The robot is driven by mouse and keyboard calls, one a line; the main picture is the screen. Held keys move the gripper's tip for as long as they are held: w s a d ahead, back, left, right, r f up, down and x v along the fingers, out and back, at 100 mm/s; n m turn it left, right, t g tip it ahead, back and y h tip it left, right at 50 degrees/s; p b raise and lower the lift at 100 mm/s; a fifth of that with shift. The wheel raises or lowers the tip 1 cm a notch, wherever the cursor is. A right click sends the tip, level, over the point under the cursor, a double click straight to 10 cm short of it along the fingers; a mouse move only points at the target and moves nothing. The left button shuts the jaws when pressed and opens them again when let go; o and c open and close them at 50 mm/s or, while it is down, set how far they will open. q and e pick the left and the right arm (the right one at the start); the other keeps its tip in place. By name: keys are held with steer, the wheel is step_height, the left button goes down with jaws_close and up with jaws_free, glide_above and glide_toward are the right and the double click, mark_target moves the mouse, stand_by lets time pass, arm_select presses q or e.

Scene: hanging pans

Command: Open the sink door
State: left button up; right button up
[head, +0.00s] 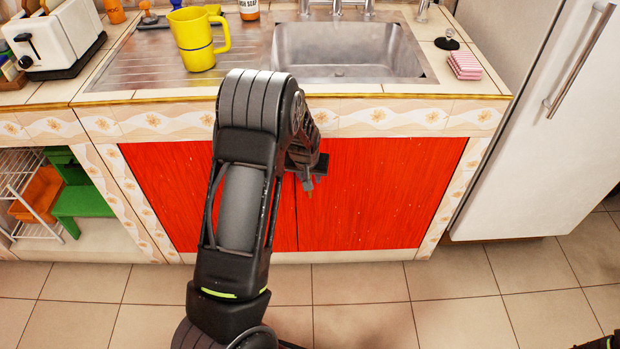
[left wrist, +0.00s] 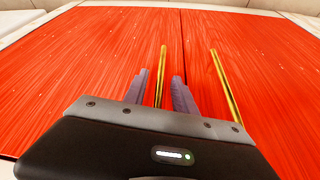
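The sink cabinet has two red doors, a left one (head: 165,195) and a right one (head: 385,195), and both look closed. In the left wrist view, the left door (left wrist: 75,65) and right door (left wrist: 270,70) meet at a dark seam. A thin gold handle (left wrist: 161,72) stands on the left door and another gold handle (left wrist: 226,85) on the right door. My left gripper (head: 306,184) is in front of the doors near the seam. In the left wrist view, its fingers (left wrist: 160,88) are apart, with the left handle showing between them; contact cannot be told. My right gripper is out of view.
The counter with the sink (head: 345,55) is above the doors. A yellow mug (head: 195,45) and a white toaster (head: 55,35) stand on it. A white fridge (head: 545,130) is at the right. An open shelf with a green stool (head: 80,195) is at the left. The floor in front is clear.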

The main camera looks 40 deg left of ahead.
arm_select(q)
steer(key=shift+w+a+f, duration=0.1)
steer(key=shift+w+f, duration=0.15)
steer(key=shift+f, duration=0.35)
jaws_close()
stand_by(1.1)
